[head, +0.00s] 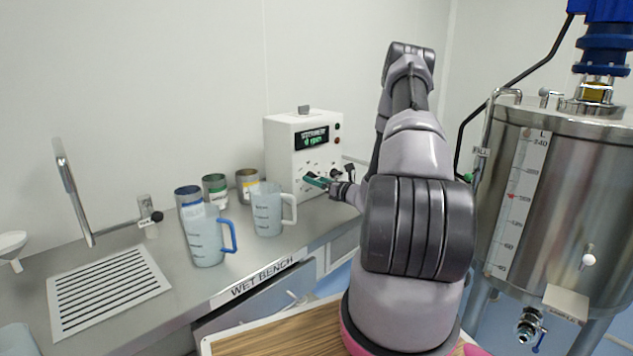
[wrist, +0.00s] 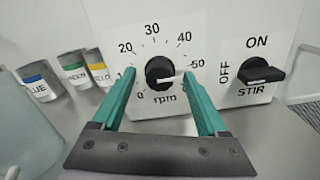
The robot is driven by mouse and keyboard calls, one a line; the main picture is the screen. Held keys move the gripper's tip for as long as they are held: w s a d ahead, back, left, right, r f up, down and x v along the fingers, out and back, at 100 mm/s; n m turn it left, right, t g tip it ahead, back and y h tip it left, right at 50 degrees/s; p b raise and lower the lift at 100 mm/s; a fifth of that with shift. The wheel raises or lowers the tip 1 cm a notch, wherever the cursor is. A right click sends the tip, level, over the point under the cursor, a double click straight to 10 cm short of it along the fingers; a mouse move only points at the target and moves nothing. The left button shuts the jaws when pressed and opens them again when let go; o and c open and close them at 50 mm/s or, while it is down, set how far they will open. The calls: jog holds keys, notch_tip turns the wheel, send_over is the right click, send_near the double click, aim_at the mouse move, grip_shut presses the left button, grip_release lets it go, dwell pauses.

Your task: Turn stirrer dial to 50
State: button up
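The stirrer dial (wrist: 160,72) is a black round knob on a white control box (head: 290,150), with "rpm" printed below it. In the wrist view its white pointer mark points right, close to the 50 label and slightly below it. Numbers 0, 20, 30, 40 and 50 show around it; the left finger covers part of the scale. My gripper (wrist: 159,75) is open, its teal fingers on either side of the dial; I cannot tell whether they touch it. In the head view my gripper (head: 317,181) is at the box's front, hiding the dial.
The box display (head: 313,138) glows green. Jugs (head: 267,210) and labelled cans (head: 215,188) stand left on the bench. A steel tank (head: 560,180) stands right.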

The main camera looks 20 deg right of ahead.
jog(key=v, duration=1)
jog(key=shift+s+d, duration=0.15)
jog(key=shift+s, duration=0.25)
jog(key=s+a+r+n+g+y, duration=0.35)
jog(key=a+r+n+g, duration=0.25)
jog(key=a+r+n, duration=0.4)
jog(key=s+a+r+n+g+y, duration=0.3)
jog(key=s+a+r+n+g, duration=0.3)
jog(key=a+r, duration=0.45)
jog(key=s+a+r+n+t+h, duration=0.1)
jog(key=s+r+n+t+h, duration=0.1)
jog(key=s+r+n+h, duration=0.8)
jog(key=s+r+n, duration=0.2)
jog(key=s+n, duration=0.3)
jog(key=s, duration=0.2)
jog(key=shift+a+r+h, duration=0.25)
jog(key=shift+r+h, duration=0.1)
jog(key=shift+r, duration=0.05)
